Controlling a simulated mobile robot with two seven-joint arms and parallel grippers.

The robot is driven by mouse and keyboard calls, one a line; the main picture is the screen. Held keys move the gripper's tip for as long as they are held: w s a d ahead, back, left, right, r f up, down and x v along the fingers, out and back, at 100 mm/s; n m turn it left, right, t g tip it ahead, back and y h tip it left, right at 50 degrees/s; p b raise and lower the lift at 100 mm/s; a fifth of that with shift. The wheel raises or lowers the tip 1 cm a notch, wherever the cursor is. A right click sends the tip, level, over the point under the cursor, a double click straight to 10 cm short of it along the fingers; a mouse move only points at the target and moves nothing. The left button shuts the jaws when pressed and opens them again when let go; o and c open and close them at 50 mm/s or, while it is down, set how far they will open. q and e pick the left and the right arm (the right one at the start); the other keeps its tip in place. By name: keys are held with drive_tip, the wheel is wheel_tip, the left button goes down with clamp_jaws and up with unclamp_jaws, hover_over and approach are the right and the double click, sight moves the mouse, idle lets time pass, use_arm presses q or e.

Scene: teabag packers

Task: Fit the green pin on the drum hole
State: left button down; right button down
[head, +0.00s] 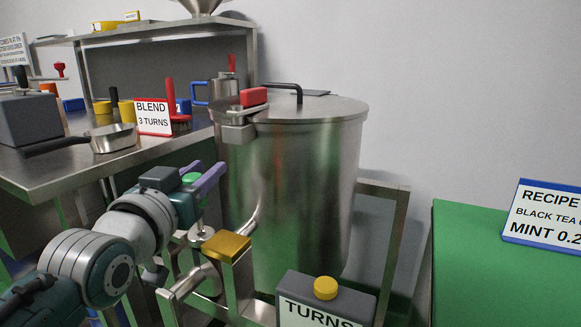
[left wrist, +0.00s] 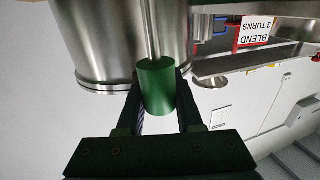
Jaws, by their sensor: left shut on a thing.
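The green pin (head: 190,179) has a green knob with a thin metal shaft below it. My left gripper (head: 206,174), with purple fingers, is shut on the knob, left of the large steel drum (head: 290,180). In the left wrist view, the green pin (left wrist: 157,90) sits between the two dark fingers of the gripper (left wrist: 158,82), and its shaft runs toward the drum (left wrist: 95,40). In the head view the shaft points down at a round metal fitting (head: 202,238) beside the drum. I cannot tell the hole, or whether the shaft is in it. My right gripper is not in view.
A yellow block (head: 227,246) on a metal frame stands close below the gripper. A grey box (head: 325,303) with a yellow knob is in front of the drum. A steel bench (head: 60,170) with a pan and signs is at left, a green table (head: 490,265) at right.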

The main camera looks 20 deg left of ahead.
use_arm(q)
drive_tip(key=shift+p, duration=0.5)
idle(1.0)
drive_tip(key=shift+f+b, duration=2)
drive_tip(key=shift+f, duration=0.35)
drive_tip(key=shift+c, duration=2.4)
unclamp_jaws()
drive_tip(key=shift+s+d+p, duration=0.1)
drive_tip(key=shift+s+p, duration=0.2)
drive_tip(key=shift+s, duration=0.15)
drive_tip(key=s+d+p, duration=0.1)
drive_tip(key=s+p, duration=0.1)
drive_tip(key=s, duration=0.7)
drive_tip(key=shift+d, duration=0.3)
drive_tip(key=shift+w, duration=0.1)
